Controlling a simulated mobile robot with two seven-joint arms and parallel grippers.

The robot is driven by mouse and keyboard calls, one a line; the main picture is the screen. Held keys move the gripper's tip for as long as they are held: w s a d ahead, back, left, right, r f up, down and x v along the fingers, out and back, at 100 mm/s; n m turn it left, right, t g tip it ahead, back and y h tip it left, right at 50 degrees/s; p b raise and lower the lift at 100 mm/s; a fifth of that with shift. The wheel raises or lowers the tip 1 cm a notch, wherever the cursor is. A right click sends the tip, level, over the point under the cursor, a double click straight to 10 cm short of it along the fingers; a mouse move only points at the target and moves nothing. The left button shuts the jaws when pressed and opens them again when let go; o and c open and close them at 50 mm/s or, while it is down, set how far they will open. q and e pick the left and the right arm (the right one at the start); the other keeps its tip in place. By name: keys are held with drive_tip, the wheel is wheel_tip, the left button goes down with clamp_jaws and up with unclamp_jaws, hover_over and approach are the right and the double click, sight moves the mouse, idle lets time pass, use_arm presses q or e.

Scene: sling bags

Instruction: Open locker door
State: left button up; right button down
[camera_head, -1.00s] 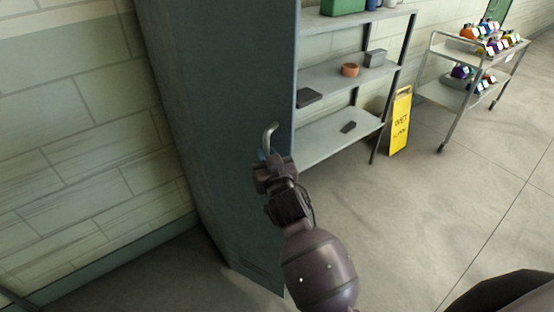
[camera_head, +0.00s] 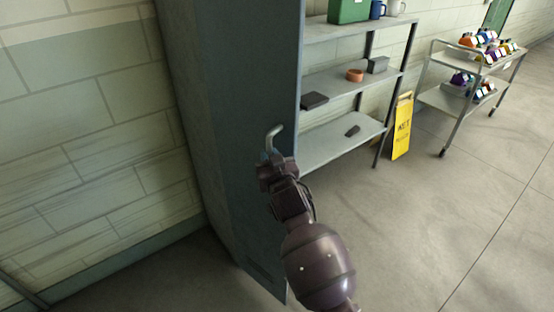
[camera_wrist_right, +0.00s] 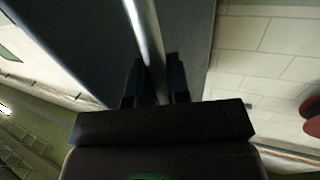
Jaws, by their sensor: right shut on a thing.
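The locker is a tall grey-blue metal cabinet, and its door (camera_head: 262,85) stands in the middle-left of the head view. A pale metal handle (camera_head: 274,132) sticks out from the door. My right gripper (camera_head: 270,158) is at the handle's lower part, shut on it. In the right wrist view the handle (camera_wrist_right: 146,40) runs as a bright bar between the two dark fingers of my right gripper (camera_wrist_right: 155,82). The fingertips and the handle's gripped part are partly hidden in the head view. My left gripper is not in view.
A metal shelf unit (camera_head: 345,80) with a green box (camera_head: 348,10) and small items stands right of the locker. A yellow wet-floor sign (camera_head: 402,128) and a cart (camera_head: 452,100) stand further right. The floor (camera_head: 420,230) at the lower right is clear.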

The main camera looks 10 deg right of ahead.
drive_tip(key=shift+a+r, duration=0.1)
drive_tip(key=shift+a, duration=0.1)
idle(0.4)
drive_tip(key=c, duration=1.1)
unclamp_jaws()
drive_tip(key=shift+s, duration=0.2)
drive_tip(key=s+d, duration=0.1)
drive_tip(key=s, duration=0.9)
drive_tip(key=shift+s+b, duration=0.25)
drive_tip(key=shift+b, duration=0.1)
drive_tip(key=shift+d, duration=0.1)
